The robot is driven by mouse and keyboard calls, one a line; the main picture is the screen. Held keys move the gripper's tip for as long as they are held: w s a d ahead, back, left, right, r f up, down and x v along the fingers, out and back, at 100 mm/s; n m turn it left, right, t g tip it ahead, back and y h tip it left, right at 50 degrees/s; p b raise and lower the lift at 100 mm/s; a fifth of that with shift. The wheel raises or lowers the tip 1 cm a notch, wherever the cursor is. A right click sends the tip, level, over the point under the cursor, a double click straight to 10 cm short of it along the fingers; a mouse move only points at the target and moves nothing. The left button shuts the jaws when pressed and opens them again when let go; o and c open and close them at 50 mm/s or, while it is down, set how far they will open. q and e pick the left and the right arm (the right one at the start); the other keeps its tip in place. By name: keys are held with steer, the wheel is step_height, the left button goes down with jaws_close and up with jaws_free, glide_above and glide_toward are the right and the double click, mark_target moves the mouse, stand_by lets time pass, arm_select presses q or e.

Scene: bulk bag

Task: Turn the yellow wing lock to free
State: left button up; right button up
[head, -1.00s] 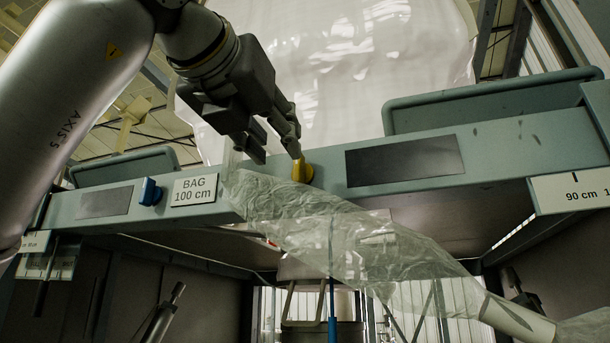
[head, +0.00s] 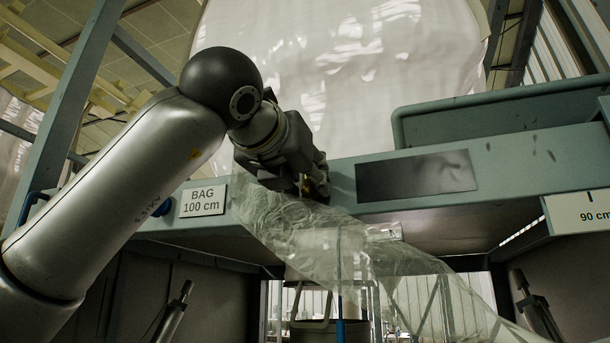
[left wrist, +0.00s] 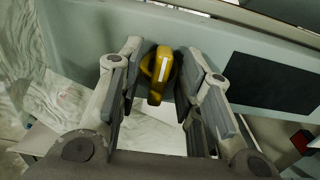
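The yellow wing lock (left wrist: 158,72) sits on the grey-green beam in the left wrist view. A white stripe runs along its wing, which points roughly up and down there. My left gripper (left wrist: 163,75) is open, with one finger on each side of the lock and gaps visible between lock and fingers. In the head view my left gripper (head: 312,185) is at the beam's front and hides nearly all of the lock. My right gripper is not in view.
Clear crumpled film (head: 290,225) hangs just below my gripper. A big white bag (head: 350,75) hangs behind.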

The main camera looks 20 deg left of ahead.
arm_select(q)
steer(key=shift+w, duration=0.1)
steer(key=shift+c, duration=1.1)
steer(key=c, duration=0.3)
steer(key=shift+m, duration=0.4)
steer(key=shift+c, duration=0.2)
steer(key=m+p, duration=0.1)
steer(key=m, duration=0.5)
steer(key=shift+d+m, duration=0.15)
steer(key=shift+m, duration=0.15)
steer(key=m+p, duration=0.1)
steer(key=m, duration=0.5)
steer(key=m+p, duration=0.1)
steer(key=m, duration=0.3)
steer(key=shift+d+f+p, duration=0.1)
steer(key=shift+f+p, duration=0.15)
steer(key=shift+p, duration=0.05)
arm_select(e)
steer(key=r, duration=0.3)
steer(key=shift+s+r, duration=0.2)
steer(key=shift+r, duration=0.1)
arm_select(q)
steer(key=shift+f+m, duration=0.1)
steer(key=shift+m, duration=0.3)
